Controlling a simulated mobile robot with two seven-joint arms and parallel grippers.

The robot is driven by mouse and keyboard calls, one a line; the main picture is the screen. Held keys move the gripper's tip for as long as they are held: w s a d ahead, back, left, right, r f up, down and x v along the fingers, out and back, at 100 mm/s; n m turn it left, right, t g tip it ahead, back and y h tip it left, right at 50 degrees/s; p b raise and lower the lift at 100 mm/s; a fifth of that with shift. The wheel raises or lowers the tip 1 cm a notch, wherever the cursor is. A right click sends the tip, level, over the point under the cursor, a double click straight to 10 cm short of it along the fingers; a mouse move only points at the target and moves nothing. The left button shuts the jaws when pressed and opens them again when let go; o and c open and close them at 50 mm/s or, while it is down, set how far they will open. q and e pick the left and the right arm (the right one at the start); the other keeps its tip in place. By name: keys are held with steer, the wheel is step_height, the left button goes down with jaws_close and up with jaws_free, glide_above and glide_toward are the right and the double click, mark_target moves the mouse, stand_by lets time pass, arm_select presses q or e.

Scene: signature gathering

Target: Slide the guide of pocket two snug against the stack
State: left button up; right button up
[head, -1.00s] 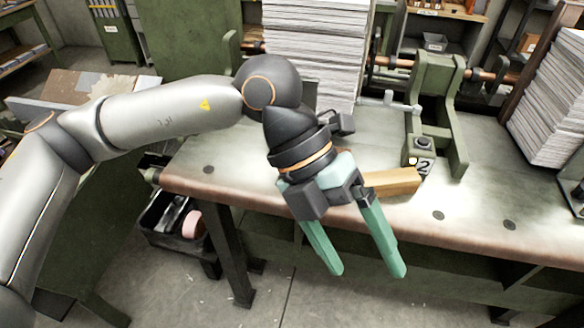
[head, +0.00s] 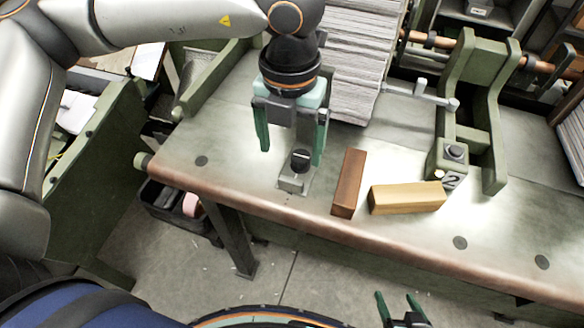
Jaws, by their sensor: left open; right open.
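The guide of pocket two is a green upright frame (head: 490,110) on a copper rail (head: 418,38). A "2" label (head: 451,181) and a black knob (head: 455,152) are at its front foot. A metal lever (head: 425,95) sticks out from its left side. The tall paper stack (head: 355,70) stands to its left, with a visible gap between them. My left gripper (head: 292,150) is open and points down, left of the stack's front, above a small metal block with a black knob (head: 300,160). My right gripper (head: 397,298) is open at the bottom edge, in front of the table.
A dark brown wooden block (head: 348,184) and a light wooden block (head: 407,197) lie near the front edge of the bench (head: 250,197). Another paper stack (head: 570,135) is at the far right. The bench's front right is clear.

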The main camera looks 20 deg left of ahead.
mark_target(291, 179)
arm_select(q)
step_height(291, 179, down, 9)
steer(key=shift+r+p, duration=0.2)
steer(key=shift+p, duration=0.25)
jaws_close()
stand_by(0.6)
steer(key=shift+w, duration=0.15)
